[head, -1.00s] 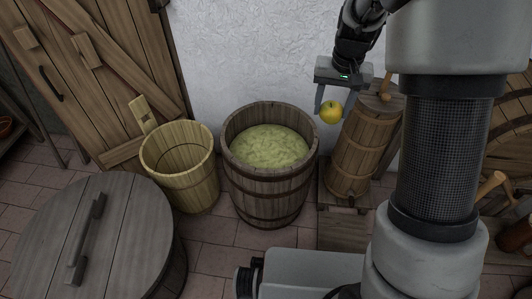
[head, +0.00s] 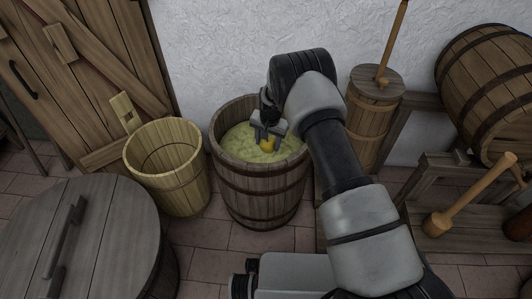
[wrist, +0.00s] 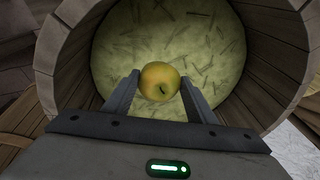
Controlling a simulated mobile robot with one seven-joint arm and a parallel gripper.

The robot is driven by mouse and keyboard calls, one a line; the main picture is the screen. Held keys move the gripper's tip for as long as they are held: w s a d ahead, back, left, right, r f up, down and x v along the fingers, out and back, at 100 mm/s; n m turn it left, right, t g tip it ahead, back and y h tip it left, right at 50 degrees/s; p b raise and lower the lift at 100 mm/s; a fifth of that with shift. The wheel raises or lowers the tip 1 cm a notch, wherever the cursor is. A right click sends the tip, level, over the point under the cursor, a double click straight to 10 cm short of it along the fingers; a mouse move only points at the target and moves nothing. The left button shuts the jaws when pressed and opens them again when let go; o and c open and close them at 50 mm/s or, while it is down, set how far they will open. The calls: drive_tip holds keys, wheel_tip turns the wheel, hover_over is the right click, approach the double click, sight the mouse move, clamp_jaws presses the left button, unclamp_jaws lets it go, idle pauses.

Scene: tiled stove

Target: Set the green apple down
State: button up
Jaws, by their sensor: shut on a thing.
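The apple (head: 267,144) is yellow-green with an orange tint and sits between the fingers of my gripper (head: 266,138). In the wrist view the apple (wrist: 160,81) is held between the two fingertips of my gripper (wrist: 160,88), which is shut on it. Both are inside the mouth of a large wooden barrel (head: 259,187), over its pale green shredded filling (head: 236,143). The filling also shows in the wrist view (wrist: 205,40) beyond the apple. I cannot tell whether the apple touches the filling.
An empty-looking wooden bucket (head: 170,177) stands left of the barrel. A round wooden lid with a handle (head: 105,240) is at the front left. A wooden churn (head: 371,120) stands to the right, with a mallet (head: 470,196) and a lying cask (head: 490,90) further right.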

sight(268, 152)
drive_tip(key=shift+f+b, duration=0.65)
drive_tip(key=shift+f, duration=2.05)
drive_tip(key=shift+f, duration=0.2)
drive_tip(key=o, duration=1.1)
drive_tip(key=shift+o, duration=0.2)
